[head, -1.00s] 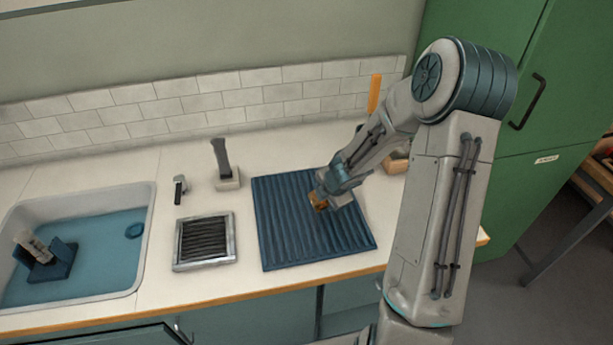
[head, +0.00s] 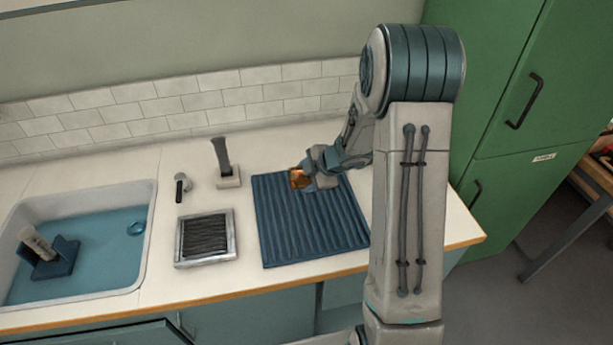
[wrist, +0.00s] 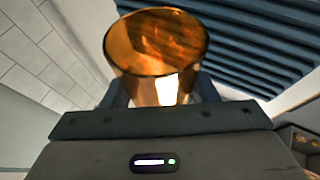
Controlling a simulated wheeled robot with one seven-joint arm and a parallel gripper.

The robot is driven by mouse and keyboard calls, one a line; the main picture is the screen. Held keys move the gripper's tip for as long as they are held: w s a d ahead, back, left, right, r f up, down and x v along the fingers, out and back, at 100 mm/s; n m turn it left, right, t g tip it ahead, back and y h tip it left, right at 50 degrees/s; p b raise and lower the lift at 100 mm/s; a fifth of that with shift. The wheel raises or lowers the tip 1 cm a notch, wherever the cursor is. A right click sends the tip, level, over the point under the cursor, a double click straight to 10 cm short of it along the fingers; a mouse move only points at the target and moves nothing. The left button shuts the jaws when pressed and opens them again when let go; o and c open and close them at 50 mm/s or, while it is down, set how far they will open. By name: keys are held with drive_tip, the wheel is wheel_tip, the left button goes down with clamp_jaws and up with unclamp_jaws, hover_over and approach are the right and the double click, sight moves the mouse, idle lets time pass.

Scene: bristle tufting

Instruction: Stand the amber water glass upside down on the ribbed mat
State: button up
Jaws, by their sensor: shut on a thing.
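The amber water glass (head: 297,178) is a small orange see-through tumbler. My gripper (head: 312,174) is shut on it and holds it over the far part of the blue ribbed mat (head: 308,232). In the wrist view the amber glass (wrist: 157,45) stands out between the fingers, with a round end facing the camera.
Left of the mat are a framed dark grate (head: 206,238) and a dark upright handle on a pale base (head: 228,182). A sink (head: 95,290) with blue water holds a blue rack with a pale item. A tiled wall (head: 225,98) stands behind. The mat's front is clear.

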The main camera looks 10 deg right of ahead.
drive_tip(key=shift+f+b, duration=3.95)
drive_tip(key=shift+b, duration=0.4)
drive_tip(key=o, duration=1.3)
drive_tip(key=shift+f, duration=0.2)
